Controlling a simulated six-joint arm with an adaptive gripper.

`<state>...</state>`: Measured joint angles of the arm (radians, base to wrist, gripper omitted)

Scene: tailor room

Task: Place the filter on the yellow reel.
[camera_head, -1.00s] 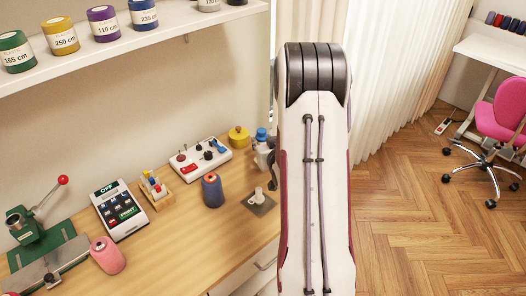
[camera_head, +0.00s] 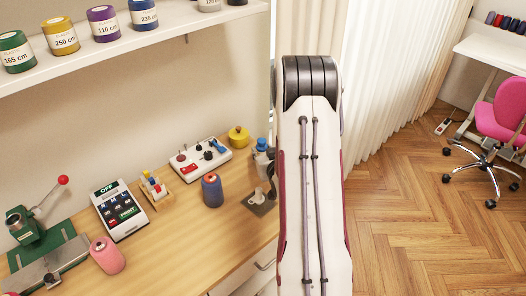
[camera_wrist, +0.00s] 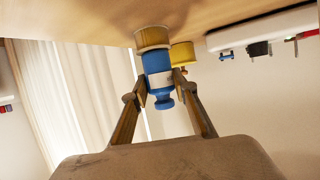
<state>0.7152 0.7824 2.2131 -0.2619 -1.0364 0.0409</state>
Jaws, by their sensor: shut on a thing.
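The filter, as I take it, is a blue-topped piece with a pale body (camera_head: 261,158) at the table's right end. The yellow reel (camera_head: 238,137) stands on the table to the left of and behind the filter. It shows partly behind the filter in the wrist view (camera_wrist: 183,53). In the head view my arm hides most of the gripper.
A grey plate with a pale fitting (camera_head: 259,203) lies just in front of the filter. A dark blue thread spool (camera_head: 212,190) and a white control panel (camera_head: 200,158) stand to the left. The wooden table (camera_head: 190,235) is clear at its front.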

